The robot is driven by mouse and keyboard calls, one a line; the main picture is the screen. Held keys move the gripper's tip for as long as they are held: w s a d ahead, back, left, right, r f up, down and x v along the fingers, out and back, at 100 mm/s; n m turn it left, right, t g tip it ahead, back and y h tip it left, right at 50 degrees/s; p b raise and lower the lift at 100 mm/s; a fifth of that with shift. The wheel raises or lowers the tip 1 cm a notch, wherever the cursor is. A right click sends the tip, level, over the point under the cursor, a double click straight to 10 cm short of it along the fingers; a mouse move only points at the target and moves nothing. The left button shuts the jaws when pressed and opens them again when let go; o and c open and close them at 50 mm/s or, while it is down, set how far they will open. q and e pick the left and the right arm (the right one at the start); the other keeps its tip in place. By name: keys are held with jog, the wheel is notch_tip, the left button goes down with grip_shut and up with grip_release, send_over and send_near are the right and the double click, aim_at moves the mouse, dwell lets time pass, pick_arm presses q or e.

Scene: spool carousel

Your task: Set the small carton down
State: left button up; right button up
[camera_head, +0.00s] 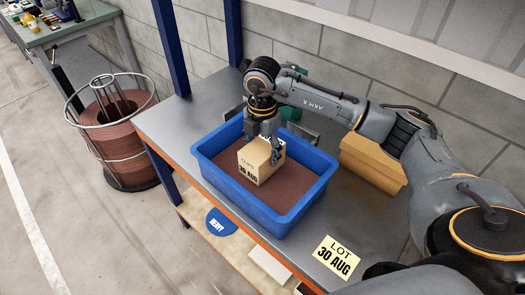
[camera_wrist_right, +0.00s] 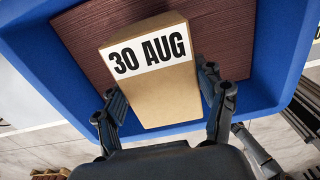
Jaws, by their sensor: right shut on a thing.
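The small carton (camera_head: 255,163) is tan with a white label reading "30 AUG". It is in the blue tray (camera_head: 213,178), over the brown bottom; I cannot tell whether it touches the bottom. My right gripper (camera_head: 262,146) comes from above and is shut on the carton. In the right wrist view the carton (camera_wrist_right: 150,85) sits between the two fingers of the right gripper (camera_wrist_right: 163,108), with the blue tray wall (camera_wrist_right: 275,60) around it. My left gripper is not in view.
A yellow sign reading "LOT 30 AUG" (camera_head: 337,257) lies at the grey bench's (camera_head: 167,124) front right. A larger tan carton (camera_head: 372,163) stands behind the tray on the right. A reel of copper-coloured wire (camera_head: 116,140) stands on the floor at left. The bench's left end has bare space.

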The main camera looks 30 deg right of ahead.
jog(key=shift+f+p, duration=0.35)
jog(key=shift+f, duration=0.45)
jog(key=shift+s+f, duration=0.1)
jog(key=shift+f, duration=0.2)
jog(key=o, duration=1.6)
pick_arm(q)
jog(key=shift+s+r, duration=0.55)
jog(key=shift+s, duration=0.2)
